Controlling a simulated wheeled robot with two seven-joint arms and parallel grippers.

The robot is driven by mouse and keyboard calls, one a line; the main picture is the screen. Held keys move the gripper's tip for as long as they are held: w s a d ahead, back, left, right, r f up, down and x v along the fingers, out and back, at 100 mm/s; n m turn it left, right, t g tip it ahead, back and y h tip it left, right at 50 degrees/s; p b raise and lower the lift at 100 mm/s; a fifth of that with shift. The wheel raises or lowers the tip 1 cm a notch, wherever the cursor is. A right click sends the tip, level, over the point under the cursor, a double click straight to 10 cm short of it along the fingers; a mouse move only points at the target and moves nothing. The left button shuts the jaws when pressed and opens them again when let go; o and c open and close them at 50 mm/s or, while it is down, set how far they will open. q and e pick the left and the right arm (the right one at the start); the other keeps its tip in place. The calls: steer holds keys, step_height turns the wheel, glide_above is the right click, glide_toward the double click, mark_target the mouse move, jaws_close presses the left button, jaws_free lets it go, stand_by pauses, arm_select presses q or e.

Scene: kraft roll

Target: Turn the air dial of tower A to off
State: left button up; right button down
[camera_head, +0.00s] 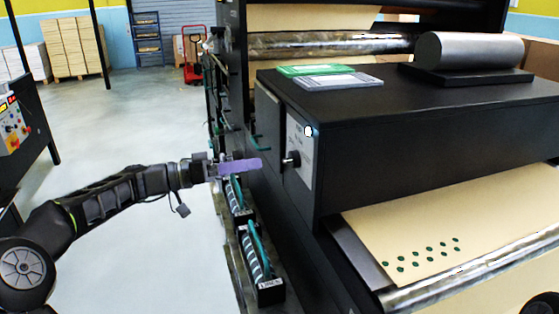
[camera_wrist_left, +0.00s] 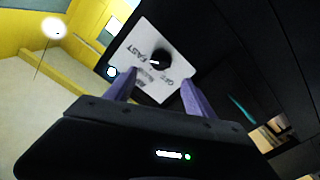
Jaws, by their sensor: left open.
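The dial (camera_head: 291,159) is a black knob on a pale plate (camera_head: 300,148) on the near end of the large black machine (camera_head: 440,110). In the left wrist view the knob (camera_wrist_left: 160,61) sits on the plate (camera_wrist_left: 140,52), which reads "FAST" and "OFF", with smaller lettering between. The knob's white mark points toward the "FAST" side. My left gripper (camera_head: 258,165) has purple fingers and is open, left of the knob and apart from it. In the left wrist view its fingertips (camera_wrist_left: 154,77) are spread below the knob, with nothing between them. My right gripper is not in view.
Black units with teal hoses (camera_head: 257,262) stand low along the machine's side, below my left gripper. A green and a grey tray (camera_head: 338,81) lie on top of the machine. A brown paper sheet (camera_head: 430,235) with green marks runs out at the front. Open floor (camera_head: 130,130) lies to the left.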

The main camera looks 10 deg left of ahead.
mark_target(284, 160)
arm_select(q)
steer(key=p+x, duration=0.2)
steer(key=x, duration=0.6)
steer(key=shift+s, duration=0.1)
jaws_close()
stand_by(0.7)
